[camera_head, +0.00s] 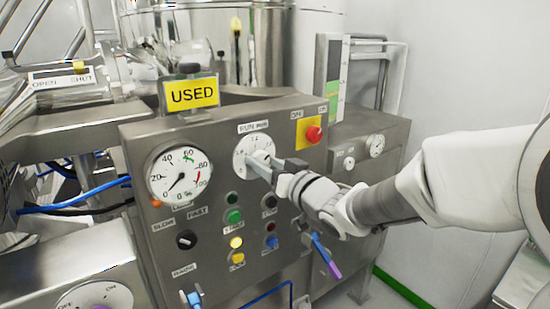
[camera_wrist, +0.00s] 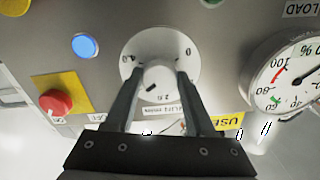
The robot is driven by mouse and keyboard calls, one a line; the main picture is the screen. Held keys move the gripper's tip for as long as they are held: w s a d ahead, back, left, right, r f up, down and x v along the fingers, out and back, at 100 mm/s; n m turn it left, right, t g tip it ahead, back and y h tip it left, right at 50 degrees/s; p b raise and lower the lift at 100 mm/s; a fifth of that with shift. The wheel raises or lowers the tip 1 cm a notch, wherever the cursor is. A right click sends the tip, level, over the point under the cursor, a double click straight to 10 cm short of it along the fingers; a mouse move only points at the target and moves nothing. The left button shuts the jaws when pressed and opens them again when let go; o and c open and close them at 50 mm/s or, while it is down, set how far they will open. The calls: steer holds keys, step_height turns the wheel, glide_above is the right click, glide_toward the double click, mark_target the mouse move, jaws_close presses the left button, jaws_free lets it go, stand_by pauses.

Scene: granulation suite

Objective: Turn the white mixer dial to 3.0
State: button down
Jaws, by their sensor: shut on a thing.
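The white mixer dial (camera_head: 241,148) sits on the steel panel under a label reading RUN min. It also shows, upside down, in the wrist view (camera_wrist: 160,38). My gripper (camera_head: 262,167) reaches in from the right. Its two fingers in the wrist view (camera_wrist: 157,80) are shut on the dial's white round central knob (camera_wrist: 158,76), one on each side. A short dark mark shows on the knob's lower left. Digits show at the dial's left and right edges and below the knob. The fingers hide part of the scale, and I cannot read the exact setting.
A round gauge (camera_head: 178,172) is left of the dial, with a yellow USED sign (camera_head: 192,94) above it. A red button on yellow (camera_head: 313,134) is at the upper right. Several small buttons, a black selector (camera_head: 186,240) and a blue-purple lever (camera_head: 326,257) are below.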

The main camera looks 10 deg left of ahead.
steer(key=shift+m, duration=0.4)
steer(key=shift+c, duration=1.3)
jaws_free()
steer(key=v, duration=1.7)
steer(key=shift+d, duration=0.25)
